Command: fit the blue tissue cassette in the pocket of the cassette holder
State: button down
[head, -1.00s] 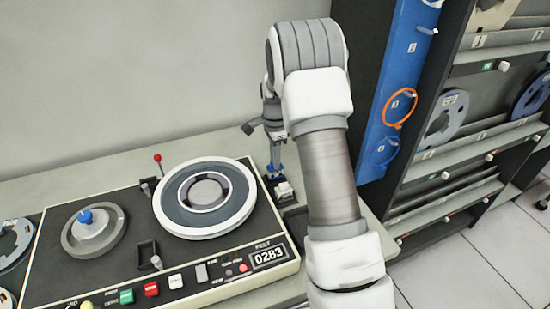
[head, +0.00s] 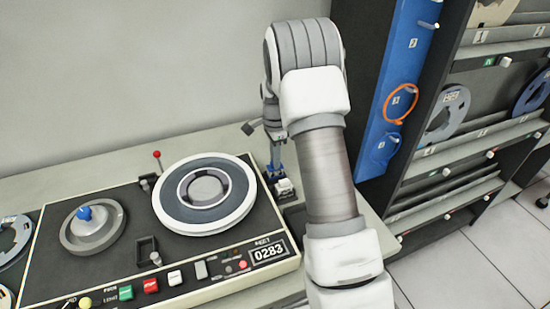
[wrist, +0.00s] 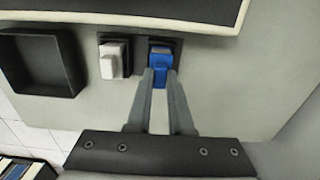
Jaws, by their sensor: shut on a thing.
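The blue tissue cassette (wrist: 160,61) is between the fingertips of my gripper (wrist: 160,76) in the wrist view. My gripper is shut on its near end. The cassette lies over or in the dark pocket of the cassette holder (wrist: 178,44); I cannot tell how deep it sits. A dark rim shows behind it and on its right side. In the head view my gripper (head: 275,165) points down beside the tape deck, with a bit of blue at its tips. My arm hides much of this spot.
A white cassette (wrist: 111,61) sits in a similar dark pocket just left of the blue one. A black open tray (wrist: 40,64) lies further left. The tape deck (head: 150,220) borders this strip of worktop. Bare worktop (wrist: 240,85) is free on the right.

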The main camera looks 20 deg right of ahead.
jog(key=shift+f+b, duration=0.5)
jog(key=shift+f, duration=0.25)
jog(key=c, duration=0.7)
grip_release()
jog(key=shift+c, duration=0.2)
jog(key=shift+c, duration=0.9)
jog(key=shift+r+p, duration=2.75)
jog(key=shift+r, duration=1.25)
